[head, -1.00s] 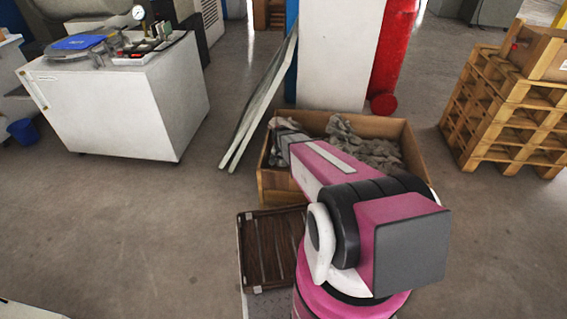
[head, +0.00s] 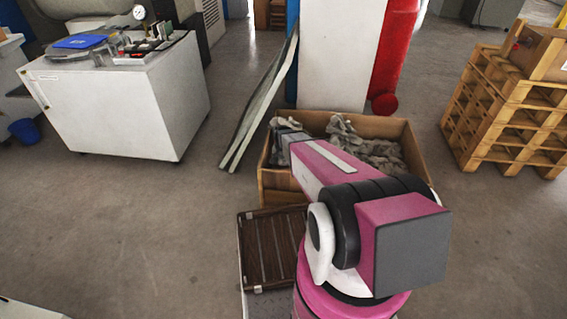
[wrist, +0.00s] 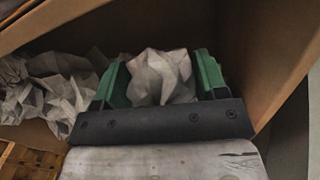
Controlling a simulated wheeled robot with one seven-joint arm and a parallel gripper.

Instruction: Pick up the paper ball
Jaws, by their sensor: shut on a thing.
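A crumpled whitish paper ball (wrist: 160,77) sits between the two green fingers of my gripper (wrist: 160,82) in the wrist view. The gripper is shut on it, with a finger on each side. The ball is in front of the brown inner walls of a box (wrist: 275,50). In the head view the box (head: 408,140) stands on the floor, and my pink arm reaches over it. My arm hides the gripper and the held ball there.
More crumpled paper (wrist: 45,95) lies in the box to the left of the gripper, and it also fills the box in the head view (head: 365,145). Wooden pallets (head: 500,115) stand to the right.

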